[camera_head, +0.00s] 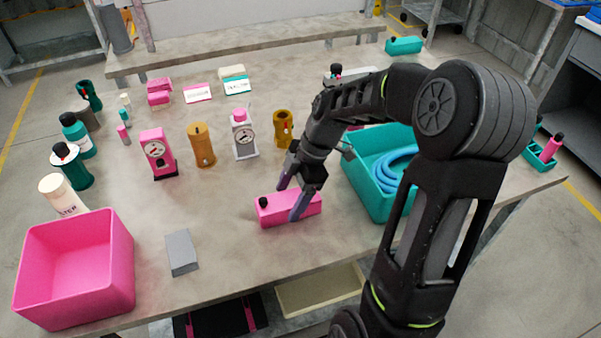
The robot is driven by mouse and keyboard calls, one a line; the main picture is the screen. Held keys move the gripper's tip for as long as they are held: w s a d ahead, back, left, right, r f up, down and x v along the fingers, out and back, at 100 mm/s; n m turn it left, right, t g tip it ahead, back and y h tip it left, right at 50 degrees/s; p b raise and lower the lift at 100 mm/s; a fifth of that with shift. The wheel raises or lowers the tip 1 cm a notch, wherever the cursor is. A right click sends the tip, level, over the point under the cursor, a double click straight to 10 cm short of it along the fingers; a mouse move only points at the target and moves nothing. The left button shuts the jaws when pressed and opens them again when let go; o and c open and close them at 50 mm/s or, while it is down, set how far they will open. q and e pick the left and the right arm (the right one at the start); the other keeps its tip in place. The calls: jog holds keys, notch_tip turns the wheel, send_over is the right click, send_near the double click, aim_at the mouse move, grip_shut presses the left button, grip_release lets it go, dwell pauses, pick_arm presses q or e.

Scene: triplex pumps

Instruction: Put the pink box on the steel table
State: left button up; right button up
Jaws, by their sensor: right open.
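A pink box with a black cap (272,214) lies on the grey metal table (225,240), near its front middle. A larger open pink bin (76,262) stands at the table's front left corner and looks empty. My right gripper (290,202) is open and points down at the capped pink box. One finger is at its far side and the other in front of its near side. I cannot tell whether the fingers touch it. My left gripper is not in view.
A teal bin (372,198) with a coiled blue hose (397,168) stands right of the gripper. A grey block (181,252) lies front left.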

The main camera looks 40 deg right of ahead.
jog(key=v, duration=1)
jog(key=shift+r, duration=0.4)
